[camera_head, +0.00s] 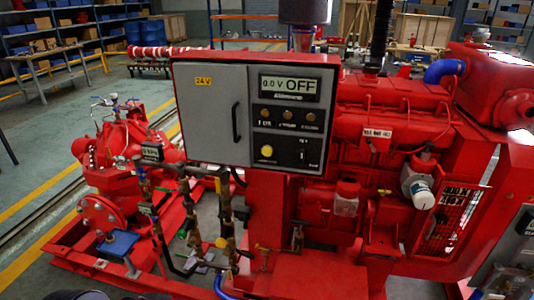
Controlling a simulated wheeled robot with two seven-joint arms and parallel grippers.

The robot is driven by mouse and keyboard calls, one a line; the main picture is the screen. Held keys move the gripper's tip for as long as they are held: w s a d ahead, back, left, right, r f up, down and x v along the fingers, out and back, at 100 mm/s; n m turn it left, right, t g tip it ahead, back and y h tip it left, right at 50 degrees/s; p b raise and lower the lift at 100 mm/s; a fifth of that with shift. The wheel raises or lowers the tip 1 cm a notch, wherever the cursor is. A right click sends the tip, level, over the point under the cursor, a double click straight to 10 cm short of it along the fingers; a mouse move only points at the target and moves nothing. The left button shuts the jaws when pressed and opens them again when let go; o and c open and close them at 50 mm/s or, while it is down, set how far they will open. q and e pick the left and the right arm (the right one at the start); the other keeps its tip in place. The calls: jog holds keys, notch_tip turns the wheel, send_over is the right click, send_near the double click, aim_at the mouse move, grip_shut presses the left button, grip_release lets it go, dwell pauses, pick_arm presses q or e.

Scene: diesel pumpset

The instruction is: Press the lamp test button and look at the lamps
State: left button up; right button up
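The control panel (292,138) is the black right part of a grey box with a red frame, facing me. A round yellow button (267,150), which looks like the lamp test button, sits at its lower left; its label is too small to read. Above it is a row of three small round lamps: left (264,112), middle (287,114) and right (310,116). All three look dull brown and unlit. The display (290,87) above them reads "0.0 V OFF". Neither gripper can be made out in the head view, and nothing covers the button.
The grey cabinet door (212,113) with a black handle (236,122) is shut, left of the panel. A small dark switch (302,155) sits right of the button. The red pump (103,165) with pipes stands left, the red engine (385,120) right. The space before the panel looks clear.

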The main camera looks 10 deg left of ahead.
pick_arm(q)
grip_shut()
dwell(1.4)
